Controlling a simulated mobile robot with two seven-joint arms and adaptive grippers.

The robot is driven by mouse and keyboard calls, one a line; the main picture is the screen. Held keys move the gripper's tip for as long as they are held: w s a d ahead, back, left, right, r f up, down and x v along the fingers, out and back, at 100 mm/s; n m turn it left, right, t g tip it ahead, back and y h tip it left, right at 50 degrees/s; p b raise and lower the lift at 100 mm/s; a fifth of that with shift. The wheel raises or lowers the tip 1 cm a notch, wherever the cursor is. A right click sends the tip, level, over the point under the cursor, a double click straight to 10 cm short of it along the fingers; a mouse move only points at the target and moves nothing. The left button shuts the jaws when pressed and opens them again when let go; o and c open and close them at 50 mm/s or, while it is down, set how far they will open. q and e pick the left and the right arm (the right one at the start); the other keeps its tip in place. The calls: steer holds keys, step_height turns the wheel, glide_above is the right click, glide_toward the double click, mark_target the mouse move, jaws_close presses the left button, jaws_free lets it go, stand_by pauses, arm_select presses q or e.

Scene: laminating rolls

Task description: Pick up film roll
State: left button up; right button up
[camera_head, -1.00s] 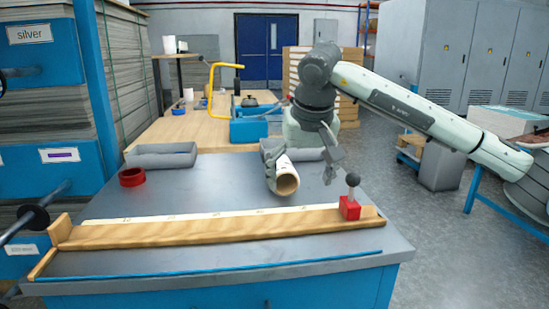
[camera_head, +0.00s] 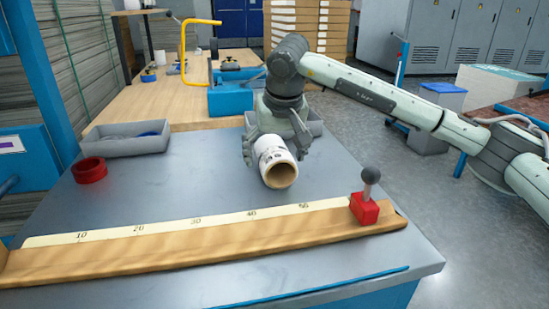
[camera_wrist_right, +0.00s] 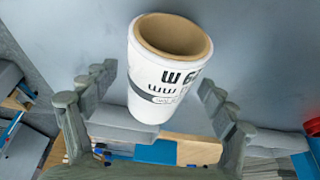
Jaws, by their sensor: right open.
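The film roll (camera_head: 277,165) is a short white tube with a brown hollow core and dark print, lying on the grey table with its open end toward me. It also shows in the right wrist view (camera_wrist_right: 168,75), between the fingers. My right gripper (camera_head: 274,151) is open, with one finger on either side of the roll. In the right wrist view my right gripper (camera_wrist_right: 163,100) has gaps between its fingers and the roll. The roll's far end is hidden by the gripper. My left gripper is not in view.
A wooden ruler strip (camera_head: 200,245) with a red block and black knob (camera_head: 367,205) lies along the front. A red ring (camera_head: 89,170) and a grey tray (camera_head: 125,140) are at the left. A second grey tray (camera_head: 314,123) sits behind the gripper. Table left of the roll is clear.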

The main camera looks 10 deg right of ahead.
steer(key=shift+x, duration=0.8)
steer(key=shift+w, duration=0.1)
steer(key=shift+c, duration=0.5)
steer(key=c, duration=1.2)
steer(key=shift+r, duration=0.1)
steer(key=shift+c, duration=0.3)
steer(key=shift+r, duration=0.15)
